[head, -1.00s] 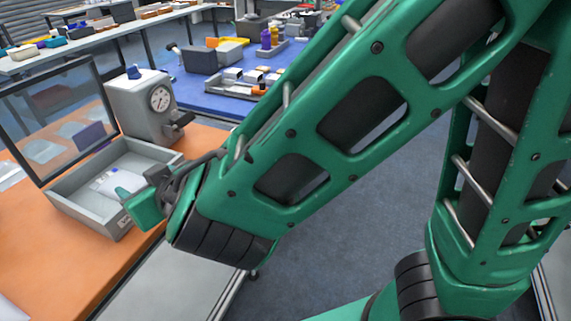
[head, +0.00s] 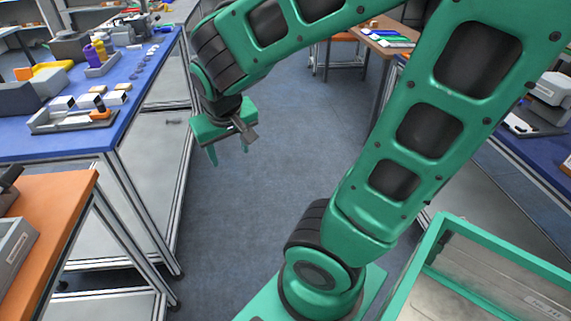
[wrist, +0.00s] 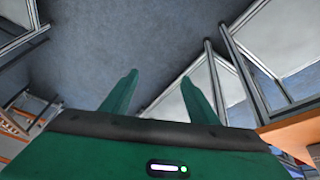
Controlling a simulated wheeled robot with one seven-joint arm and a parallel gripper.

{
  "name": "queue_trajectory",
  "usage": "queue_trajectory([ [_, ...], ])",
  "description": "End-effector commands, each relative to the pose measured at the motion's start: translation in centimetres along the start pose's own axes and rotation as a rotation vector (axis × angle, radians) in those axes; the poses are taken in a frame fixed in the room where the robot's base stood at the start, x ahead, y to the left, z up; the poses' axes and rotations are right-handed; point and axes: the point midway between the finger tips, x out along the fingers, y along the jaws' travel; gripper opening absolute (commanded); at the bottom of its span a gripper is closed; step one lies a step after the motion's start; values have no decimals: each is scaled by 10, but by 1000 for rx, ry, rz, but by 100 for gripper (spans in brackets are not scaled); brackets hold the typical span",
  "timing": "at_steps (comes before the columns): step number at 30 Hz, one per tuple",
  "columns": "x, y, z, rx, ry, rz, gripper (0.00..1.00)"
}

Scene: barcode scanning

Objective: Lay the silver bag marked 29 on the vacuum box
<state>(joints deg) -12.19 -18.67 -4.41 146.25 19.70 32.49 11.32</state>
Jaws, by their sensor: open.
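My gripper (head: 228,152) hangs over the floor aisle in the head view, with its fingers pointing down. Its two green fingers are spread with nothing between them, and they also show in the wrist view (wrist: 160,80). A corner of the grey box (head: 14,258), which seems to be the vacuum box, shows at the left edge on the orange table. The rest of that box is out of view. No silver bag is in view now, and no 29 marking can be seen. My gripper is well to the right of the box and clear of it.
The orange table (head: 62,205) is at the lower left. A blue table (head: 60,143) behind it holds trays, small boxes and bottles. A green-rimmed bin (head: 490,247) is at the lower right. The blue-grey floor (head: 230,225) between the tables is open.

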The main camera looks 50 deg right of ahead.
Motion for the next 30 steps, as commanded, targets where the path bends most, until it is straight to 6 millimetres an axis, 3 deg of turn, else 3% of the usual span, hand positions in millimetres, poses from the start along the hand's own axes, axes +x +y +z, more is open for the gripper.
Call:
queue_trajectory([
  [1,-3,23,13,48,-50,8,54],
  [6,-19,74,66,159,-227,-7,54],
  [13,-42,100,117,244,-374,-58,54],
  [18,-48,105,128,258,-404,-75,54],
  [30,-48,105,128,257,-405,-74,54],
])
